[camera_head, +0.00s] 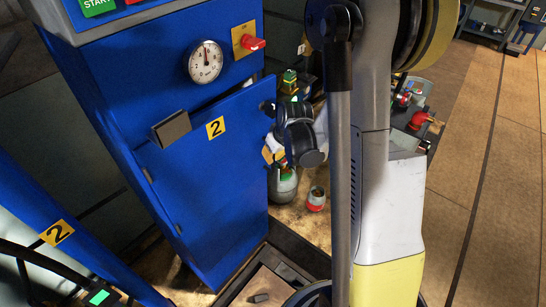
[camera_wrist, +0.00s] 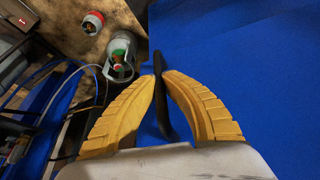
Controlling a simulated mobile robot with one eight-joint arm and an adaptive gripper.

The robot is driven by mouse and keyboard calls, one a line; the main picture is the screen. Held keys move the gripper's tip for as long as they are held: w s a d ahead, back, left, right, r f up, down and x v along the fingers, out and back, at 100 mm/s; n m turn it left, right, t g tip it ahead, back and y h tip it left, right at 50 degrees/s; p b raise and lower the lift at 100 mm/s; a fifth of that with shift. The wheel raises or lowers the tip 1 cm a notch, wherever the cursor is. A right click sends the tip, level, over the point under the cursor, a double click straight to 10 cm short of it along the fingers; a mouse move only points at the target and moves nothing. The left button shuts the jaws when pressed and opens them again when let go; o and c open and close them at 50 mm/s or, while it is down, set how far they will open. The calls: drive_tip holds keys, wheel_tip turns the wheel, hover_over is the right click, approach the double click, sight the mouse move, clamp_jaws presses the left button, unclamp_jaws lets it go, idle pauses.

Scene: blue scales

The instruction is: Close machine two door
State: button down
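Machine two is a blue cabinet (camera_head: 115,110). Its blue door (camera_head: 225,185) bears a yellow "2" label and also fills the right of the wrist view (camera_wrist: 250,90). The door stands slightly ajar, with a dark gap along its top and its right edge out from the cabinet. Hinges show on its left side. My gripper (camera_head: 268,107) is at the door's upper right edge. In the wrist view its yellow fingers (camera_wrist: 162,75) come together around a dark bar (camera_wrist: 165,115), which looks like the door's handle. The exact contact is hard to see.
A dial gauge (camera_head: 205,61) and a red switch (camera_head: 252,42) sit above the door, and a grey block (camera_head: 171,128) at its upper left. A grey-green canister (camera_head: 283,185) and a red-white can (camera_head: 316,198) stand right of the cabinet. Wooden floor (camera_head: 490,180) is clear farther right.

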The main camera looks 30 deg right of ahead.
sight(262, 149)
drive_tip(key=shift+n, duration=0.7)
drive_tip(key=w, duration=0.4)
drive_tip(key=shift+w+a, duration=0.2)
drive_tip(key=shift+a, duration=0.2)
drive_tip(key=shift+w+y, duration=0.1)
drive_tip(key=shift+y, duration=0.2)
drive_tip(key=shift+r, duration=0.1)
drive_tip(key=c, duration=1.5)
unclamp_jaws()
drive_tip(key=shift+w+a, duration=0.1)
drive_tip(key=shift+w, duration=0.1)
drive_tip(key=shift+o, duration=0.2)
drive_tip(key=shift+s, duration=0.1)
drive_tip(key=v, duration=1.2)
